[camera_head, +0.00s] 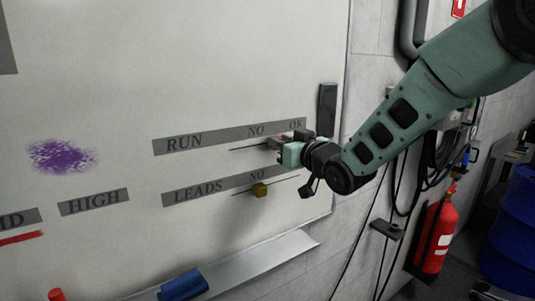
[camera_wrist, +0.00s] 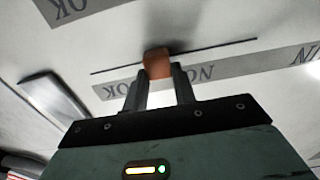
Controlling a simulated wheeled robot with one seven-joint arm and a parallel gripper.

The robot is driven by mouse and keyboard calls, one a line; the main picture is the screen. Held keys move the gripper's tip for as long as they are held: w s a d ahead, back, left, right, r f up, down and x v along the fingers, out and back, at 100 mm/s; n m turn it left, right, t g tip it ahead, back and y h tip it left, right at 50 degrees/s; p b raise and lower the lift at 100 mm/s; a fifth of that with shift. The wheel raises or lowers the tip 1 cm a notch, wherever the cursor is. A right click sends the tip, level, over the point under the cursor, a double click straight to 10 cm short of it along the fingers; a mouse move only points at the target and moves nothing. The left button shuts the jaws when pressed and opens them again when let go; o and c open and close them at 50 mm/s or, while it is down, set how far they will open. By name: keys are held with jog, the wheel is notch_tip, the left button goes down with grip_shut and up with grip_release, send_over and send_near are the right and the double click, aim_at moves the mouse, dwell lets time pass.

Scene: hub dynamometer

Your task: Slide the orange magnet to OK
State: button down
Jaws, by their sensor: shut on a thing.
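The orange magnet (camera_wrist: 157,64) sits on a thin dark slot line on the whiteboard, in the wrist view. My gripper (camera_wrist: 160,76) is shut on it, with one finger on each side. The wrist view is upside down: the OK label (camera_wrist: 121,88) lies left of the magnet and the NO label (camera_wrist: 206,72) lies right. The magnet is between the two labels. In the head view my gripper (camera_head: 283,150) is at the RUN strip (camera_head: 203,141), below and between NO and OK. It mostly hides the magnet there.
A yellow magnet (camera_head: 260,190) sits on the line under the LEADS strip (camera_head: 220,187), near its NO. A dark block (camera_head: 326,108) is on the board's right edge. A tray ledge (camera_head: 270,255) with a blue eraser (camera_head: 183,285) runs below. Cables and a fire extinguisher (camera_head: 436,235) are at right.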

jog(key=w+d+b, duration=0.1)
jog(key=w+d, duration=0.3)
jog(key=d, duration=0.2)
jog(key=shift+w+d, duration=0.25)
jog(key=shift+d, duration=0.1)
jog(key=shift+r, duration=0.1)
jog(key=c, duration=1.1)
grip_release()
jog(key=shift+w+d, duration=0.1)
jog(key=b+v, duration=0.6)
jog(key=v, duration=1.1)
jog(key=shift+s+d+b, duration=0.1)
jog(key=shift+s+b, duration=0.15)
jog(key=shift+b, duration=0.05)
